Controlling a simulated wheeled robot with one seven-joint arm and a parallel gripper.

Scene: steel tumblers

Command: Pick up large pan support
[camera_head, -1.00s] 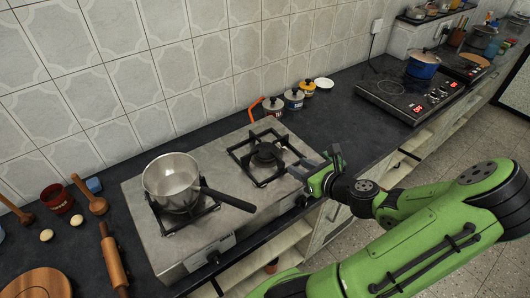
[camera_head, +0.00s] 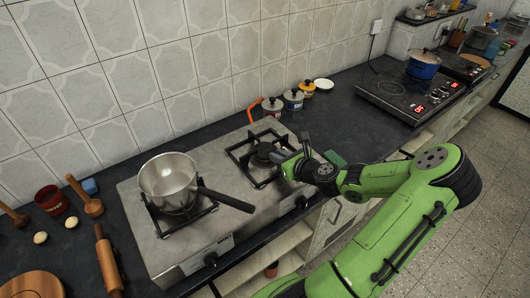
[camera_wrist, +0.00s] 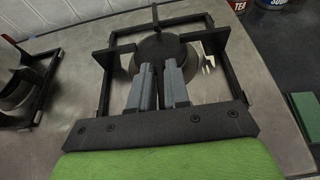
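A black square pan support (camera_head: 262,158) stands around the bare burner on the right part of the grey stove. It fills the upper half of the wrist view (camera_wrist: 106,82), with prongs pointing inward. A second black pan support (camera_head: 160,219) shows under the steel pot (camera_head: 168,180) on the left. My gripper (camera_head: 288,166) is at the right, near side of the bare support. In the wrist view, its two grey fingers (camera_wrist: 159,75) point over the near side of this support with a narrow dark gap between them. I cannot tell whether they touch or hold a prong.
The pot's black handle (camera_head: 228,201) reaches right toward the bare support. Lidded jars (camera_head: 293,98) stand behind the stove, with an orange item (camera_head: 254,108) beside them. A green block (camera_wrist: 307,112) lies to the right. The counter between the jars and the induction hob (camera_head: 407,95) is mostly clear.

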